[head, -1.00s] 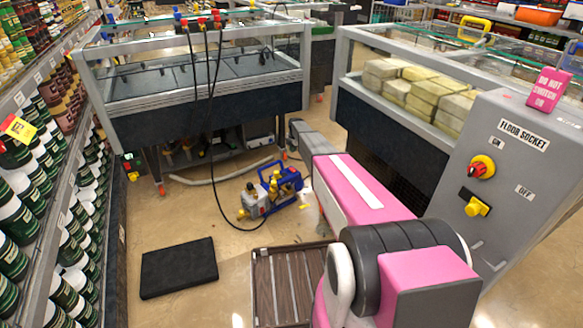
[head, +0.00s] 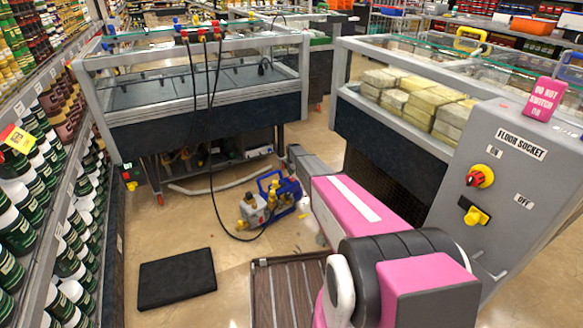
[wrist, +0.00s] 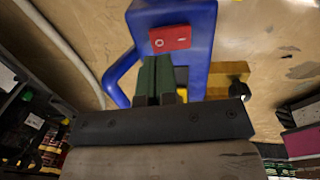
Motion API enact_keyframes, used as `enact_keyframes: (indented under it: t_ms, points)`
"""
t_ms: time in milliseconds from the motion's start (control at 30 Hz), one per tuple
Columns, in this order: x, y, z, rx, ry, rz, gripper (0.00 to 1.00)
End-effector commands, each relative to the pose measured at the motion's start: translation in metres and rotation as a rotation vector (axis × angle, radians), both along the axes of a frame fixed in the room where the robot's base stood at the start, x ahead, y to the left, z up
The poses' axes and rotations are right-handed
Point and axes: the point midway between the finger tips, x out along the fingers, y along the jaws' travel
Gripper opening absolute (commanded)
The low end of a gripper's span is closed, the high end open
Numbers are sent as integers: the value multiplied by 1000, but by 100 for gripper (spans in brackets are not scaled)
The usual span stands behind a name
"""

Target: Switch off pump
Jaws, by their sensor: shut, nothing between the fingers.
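The pump (head: 252,212), with a grey body and a blue frame, stands on the floor in the middle of the head view. In the wrist view its blue frame (wrist: 202,60) fills the centre, with a red rocker switch (wrist: 170,39) marked O and I on it. My gripper (wrist: 158,62) is shut and empty, its fingertips just below the red switch in the picture. I cannot tell whether the tips touch the blue frame. In the head view the gripper is not clearly visible beyond my pink arm.
A black hose runs from the pump to a freezer cabinet (head: 200,110) behind it. A grey floor socket box (head: 520,190) with a red and a yellow knob stands at right. A black mat (head: 177,279) lies on the floor at left, near a stocked shelf (head: 35,200).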

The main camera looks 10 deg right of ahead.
Motion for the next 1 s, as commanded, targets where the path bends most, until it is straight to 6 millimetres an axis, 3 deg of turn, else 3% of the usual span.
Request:
enact_keyframes:
  t_ms: [100,300,1000]
  points:
    - [2,1,-18,0,1,0,0]
    - [4,2,-30,0,0,0,0]
    - [4,3,-38,-1,2,0,0]
